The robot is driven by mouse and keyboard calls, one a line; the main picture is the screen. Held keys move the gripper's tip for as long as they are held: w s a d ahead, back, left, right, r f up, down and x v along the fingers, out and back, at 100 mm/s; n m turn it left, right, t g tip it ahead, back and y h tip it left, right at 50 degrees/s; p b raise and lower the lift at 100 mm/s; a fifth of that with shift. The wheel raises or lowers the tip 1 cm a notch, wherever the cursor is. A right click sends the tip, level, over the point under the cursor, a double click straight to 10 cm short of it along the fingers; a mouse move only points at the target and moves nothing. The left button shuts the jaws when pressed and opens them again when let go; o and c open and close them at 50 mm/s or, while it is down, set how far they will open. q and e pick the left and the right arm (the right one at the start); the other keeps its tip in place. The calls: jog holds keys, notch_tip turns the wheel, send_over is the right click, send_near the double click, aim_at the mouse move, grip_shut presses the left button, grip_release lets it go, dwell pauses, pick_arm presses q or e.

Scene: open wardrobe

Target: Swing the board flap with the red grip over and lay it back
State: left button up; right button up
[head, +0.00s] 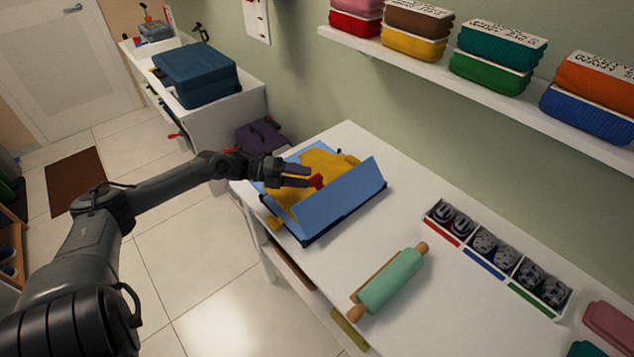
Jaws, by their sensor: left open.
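The blue folding board (345,206) lies on the white table, with a yellow garment (325,163) on it. One flap on the near right stands tilted up. The red grip (317,181) shows at the flap's left part, by the fingertips of my left gripper (308,177). My left gripper is open, above the board, with its fingers pointing right toward the red grip. I cannot tell whether the fingers touch it. My right gripper is not in view.
A green rolling pin (391,281) lies to the right of the board. A divided tray (497,258) with several dark rolled items stands further right. A shelf (480,90) with stacked cloths runs along the wall. Bare table (400,205) lies between board and tray.

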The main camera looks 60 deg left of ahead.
aim_at(317, 179)
pick_arm(q)
jog(key=shift+b+x, duration=0.5)
jog(key=shift+x, duration=2)
grip_shut()
